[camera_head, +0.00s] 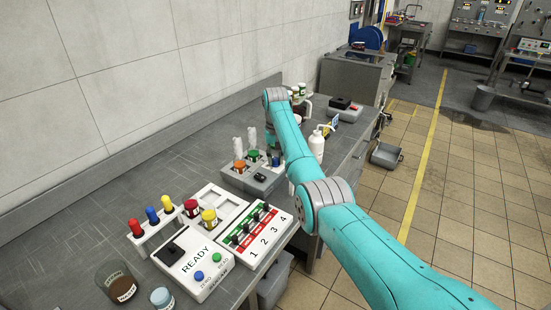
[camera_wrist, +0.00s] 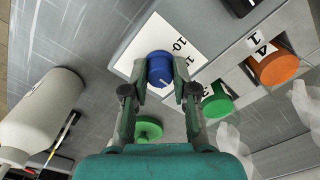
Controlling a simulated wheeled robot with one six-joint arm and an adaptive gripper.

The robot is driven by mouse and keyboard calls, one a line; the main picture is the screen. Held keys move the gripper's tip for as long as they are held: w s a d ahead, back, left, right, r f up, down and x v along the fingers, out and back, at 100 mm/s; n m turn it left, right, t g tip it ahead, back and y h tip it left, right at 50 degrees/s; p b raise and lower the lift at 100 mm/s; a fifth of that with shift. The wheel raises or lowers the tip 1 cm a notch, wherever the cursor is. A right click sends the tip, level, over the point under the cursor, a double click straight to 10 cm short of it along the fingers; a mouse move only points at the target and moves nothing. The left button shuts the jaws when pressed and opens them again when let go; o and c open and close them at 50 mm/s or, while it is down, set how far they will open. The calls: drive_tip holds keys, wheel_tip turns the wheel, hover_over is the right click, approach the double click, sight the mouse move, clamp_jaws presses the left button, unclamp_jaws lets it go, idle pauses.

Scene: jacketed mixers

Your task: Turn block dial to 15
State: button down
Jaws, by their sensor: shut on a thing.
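The blue dial (camera_wrist: 159,66) sits on a block beside a white card (camera_wrist: 190,35) with printed numbers; I can read a 10, and another number is partly cut off near my right finger. My gripper (camera_wrist: 160,88) is shut on the dial, one finger on each side. In the head view the grey block (camera_head: 236,178) stands on the bench, and my arm partly hides the dial and gripper.
An orange knob (camera_wrist: 278,66) and a green knob (camera_wrist: 217,102) are on the right in the wrist view. A white bottle (camera_head: 317,147) stands beside my arm. A white control panel (camera_head: 193,262) and a numbered switch panel (camera_head: 256,236) lie nearer.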

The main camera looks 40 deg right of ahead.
sight(275, 158)
drive_tip(key=n, duration=0.4)
drive_tip(key=shift+n, duration=2.5)
drive_tip(key=c, duration=0.9)
unclamp_jaws()
wheel_tip(275, 158, up, 12)
